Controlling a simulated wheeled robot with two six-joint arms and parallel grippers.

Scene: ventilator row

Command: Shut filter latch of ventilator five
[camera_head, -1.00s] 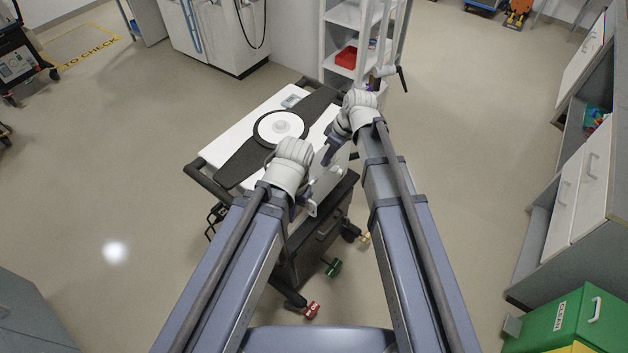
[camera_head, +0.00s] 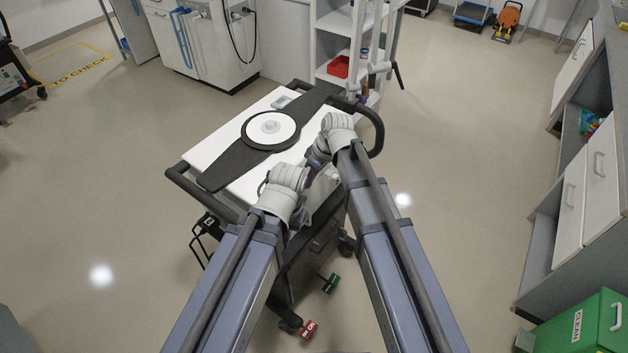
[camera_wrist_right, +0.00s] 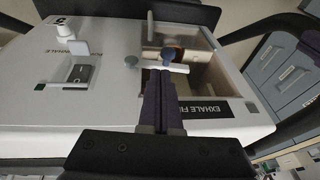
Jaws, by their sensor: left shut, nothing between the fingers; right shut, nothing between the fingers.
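The ventilator (camera_head: 222,150) is a white box on a dark cart, with a black band and a round white disc on top. In the right wrist view its front panel (camera_wrist_right: 110,100) shows a digit that looks like a 5, an INHALE label and an EXHALE label beside a recessed window (camera_wrist_right: 205,75). A small white bar (camera_wrist_right: 180,68), possibly the filter latch, lies across this window. My right gripper (camera_wrist_right: 166,62) is shut with its tips at the bar; contact is unclear. In the head view my right gripper (camera_head: 316,160) is at the panel side. My left gripper (camera_head: 302,212) is shut, lower, partly hidden by its wrist.
Black handles (camera_head: 373,125) stick out around the cart. A shelf unit (camera_head: 338,45) with a red bin stands behind. Grey cabinets (camera_head: 585,185) and a green CLEAN box (camera_head: 590,325) line the right. The floor left of the cart is free.

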